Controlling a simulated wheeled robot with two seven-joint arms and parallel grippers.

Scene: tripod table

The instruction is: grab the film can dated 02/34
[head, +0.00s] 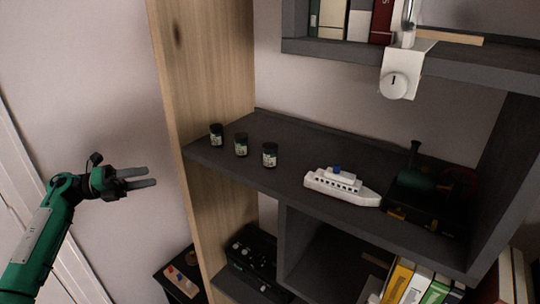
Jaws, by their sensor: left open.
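Three small dark film cans with black lids and pale green labels stand upright in a row on the left part of the grey shelf (300,196). They are the left can (216,136), the middle can (241,146) and the right can (270,156). The dates on their labels are too small to read, so I cannot tell which is 02/34. My left gripper (150,178) is open and empty, left of the shelf's wooden side panel and apart from the cans. My right gripper is not in view.
A white toy ship (342,186) and a dark toy locomotive (425,198) stand right of the cans. A wooden side panel (205,70) rises at the shelf's left end. Books (345,20) and a white clamp-like object (398,75) are above. A dark device (252,258) sits below.

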